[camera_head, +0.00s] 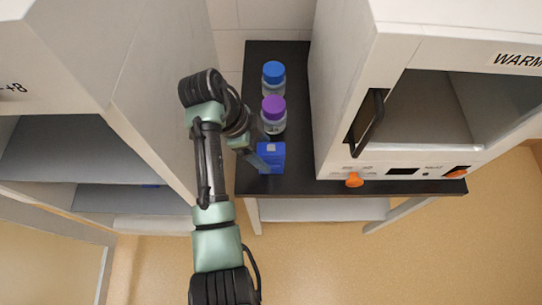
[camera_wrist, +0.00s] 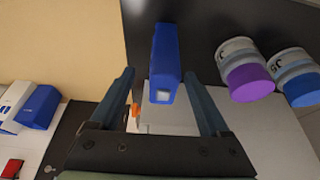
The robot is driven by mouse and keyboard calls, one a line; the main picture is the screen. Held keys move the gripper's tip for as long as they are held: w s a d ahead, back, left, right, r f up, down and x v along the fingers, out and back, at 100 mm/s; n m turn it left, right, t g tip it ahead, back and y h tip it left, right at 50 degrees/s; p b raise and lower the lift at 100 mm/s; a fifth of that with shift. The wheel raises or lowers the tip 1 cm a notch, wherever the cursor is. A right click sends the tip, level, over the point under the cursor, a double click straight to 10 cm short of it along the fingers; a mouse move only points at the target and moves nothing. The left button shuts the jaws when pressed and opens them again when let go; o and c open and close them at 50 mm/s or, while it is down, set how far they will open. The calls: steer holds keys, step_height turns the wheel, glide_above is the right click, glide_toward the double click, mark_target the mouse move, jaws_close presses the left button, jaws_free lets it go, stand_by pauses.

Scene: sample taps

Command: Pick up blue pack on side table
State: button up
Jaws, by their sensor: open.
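The blue pack (camera_head: 271,157) stands on the dark side table (camera_head: 290,180), near its front edge. It also shows in the wrist view (camera_wrist: 165,62) as an upright blue box with a small white patch at its near end. My gripper (camera_wrist: 159,76) is open, with one finger on each side of the pack in that view. Gaps show between the pack and both fingers. In the head view my gripper (camera_head: 250,150) is just left of the pack, partly hidden by my arm. I cannot tell how far the fingertips reach along the pack.
A purple-capped bottle (camera_head: 273,112) stands just behind the pack, and a blue-capped bottle (camera_head: 273,78) farther back. A white warming cabinet (camera_head: 345,100) with orange knobs is close on the right. Another white cabinet (camera_head: 150,100) is on the left. Floor (camera_head: 320,260) is open in front.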

steer(key=x, duration=0.5)
steer(key=shift+w+f, duration=0.1)
steer(key=shift+w, duration=0.2)
jaws_close()
